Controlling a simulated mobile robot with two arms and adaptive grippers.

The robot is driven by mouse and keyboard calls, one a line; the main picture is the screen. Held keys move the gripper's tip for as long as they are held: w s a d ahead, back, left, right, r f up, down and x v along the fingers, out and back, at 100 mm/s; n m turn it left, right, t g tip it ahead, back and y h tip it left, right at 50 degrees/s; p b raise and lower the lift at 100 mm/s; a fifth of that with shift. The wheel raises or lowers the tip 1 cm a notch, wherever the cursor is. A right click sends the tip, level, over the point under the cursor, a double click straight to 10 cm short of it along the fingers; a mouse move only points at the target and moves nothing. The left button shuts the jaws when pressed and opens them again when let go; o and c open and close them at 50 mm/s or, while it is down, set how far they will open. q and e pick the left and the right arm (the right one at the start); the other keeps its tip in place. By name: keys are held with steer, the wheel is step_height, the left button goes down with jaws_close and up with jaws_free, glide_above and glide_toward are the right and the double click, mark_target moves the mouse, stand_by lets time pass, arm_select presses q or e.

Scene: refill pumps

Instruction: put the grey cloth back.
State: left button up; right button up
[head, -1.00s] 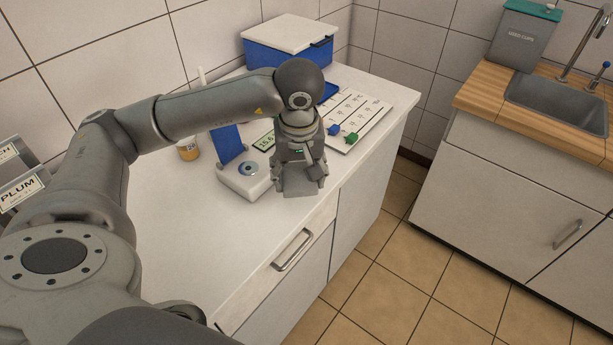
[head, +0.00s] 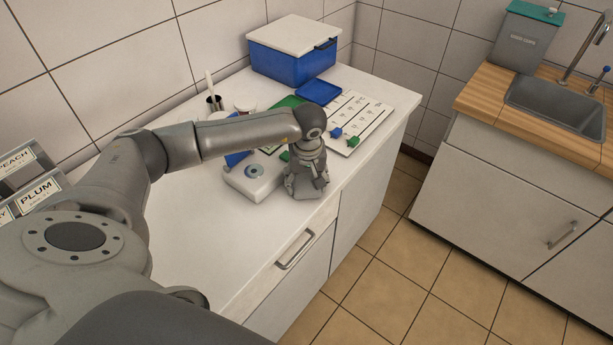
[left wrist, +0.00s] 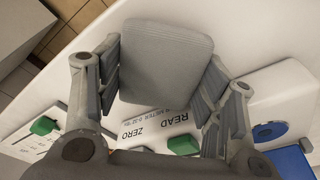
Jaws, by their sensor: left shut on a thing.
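The grey cloth (left wrist: 165,55) is a flat, folded, ribbed square between the fingers of my left gripper in the left wrist view. My left gripper (head: 304,188) is shut on it and points down close over the front edge of the white counter (head: 200,260). In the head view the cloth is hard to tell from the grey fingers. The gripper is just right of the white instrument (head: 255,182) with a round blue-grey window. I cannot tell whether the cloth touches the counter. My right gripper is not in view.
A white card (head: 360,115) with a blue and a green clip lies behind the gripper. A blue tray (head: 319,91) and blue box (head: 290,62) stand further back. A dark cup (head: 215,104) is partly behind my arm. The front left of the counter is clear.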

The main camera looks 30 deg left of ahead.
mark_target(307, 188)
arm_select(q)
steer(key=shift+f, duration=0.1)
steer(key=shift+f+b, duration=0.15)
steer(key=shift+b, duration=0.15)
steer(key=o, duration=0.8)
steer(key=shift+r+p, duration=0.3)
steer(key=shift+r, duration=0.05)
steer(key=shift+s+d+r+b, duration=0.25)
steer(key=shift+r+b, duration=0.35)
steer(key=shift+r, duration=1.35)
steer(key=shift+s+d+r+b, duration=0.2)
steer(key=shift+r+b, duration=0.35)
steer(key=shift+r, duration=1.4)
steer(key=shift+s+d+r+b, duration=0.2)
steer(key=shift+r+b, duration=0.4)
steer(key=shift+r, duration=1.35)
